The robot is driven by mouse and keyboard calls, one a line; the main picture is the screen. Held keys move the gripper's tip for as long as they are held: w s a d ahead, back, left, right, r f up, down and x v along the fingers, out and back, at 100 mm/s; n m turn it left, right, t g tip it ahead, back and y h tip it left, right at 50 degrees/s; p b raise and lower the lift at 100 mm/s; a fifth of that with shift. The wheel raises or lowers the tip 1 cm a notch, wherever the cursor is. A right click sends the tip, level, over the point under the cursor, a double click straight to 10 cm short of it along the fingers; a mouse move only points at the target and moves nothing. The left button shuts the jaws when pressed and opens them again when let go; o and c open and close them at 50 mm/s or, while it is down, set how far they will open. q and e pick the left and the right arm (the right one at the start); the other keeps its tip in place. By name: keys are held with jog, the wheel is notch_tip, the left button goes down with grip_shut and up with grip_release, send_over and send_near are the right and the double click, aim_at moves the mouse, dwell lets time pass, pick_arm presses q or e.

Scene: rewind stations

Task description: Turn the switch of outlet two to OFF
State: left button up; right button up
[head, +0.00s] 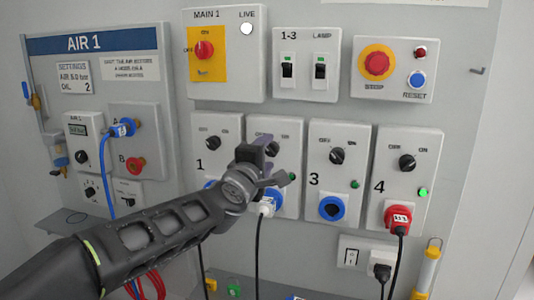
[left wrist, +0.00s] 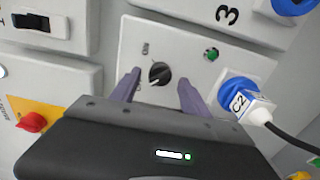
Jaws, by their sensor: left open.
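Outlet two's panel (left wrist: 130,55) is the one beside outlet 3 and has a round black switch knob (left wrist: 160,73). In the head view its panel (head: 292,205) is partly covered by my left gripper (head: 272,165). The left gripper (left wrist: 160,92) is open, with one finger on each side of the knob; I cannot tell whether they touch it. A small pale mark shows on the knob's lower left in the wrist view, but its setting is unclear. The lamp (left wrist: 211,54) is dark green. A plug marked C2 (left wrist: 250,103) sits in the blue socket.
Outlet 3 (head: 338,160) and outlet 4 (head: 405,165) stand to the right; outlet 4's lamp (head: 423,192) is bright green. Above are the 1-3 lamp switches (head: 304,68), the main switch (head: 204,50) and the stop button (head: 377,62). Black cables hang below the outlets.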

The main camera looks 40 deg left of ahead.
pick_arm(q)
jog(key=v, duration=0.7)
jog(key=shift+p, duration=0.35)
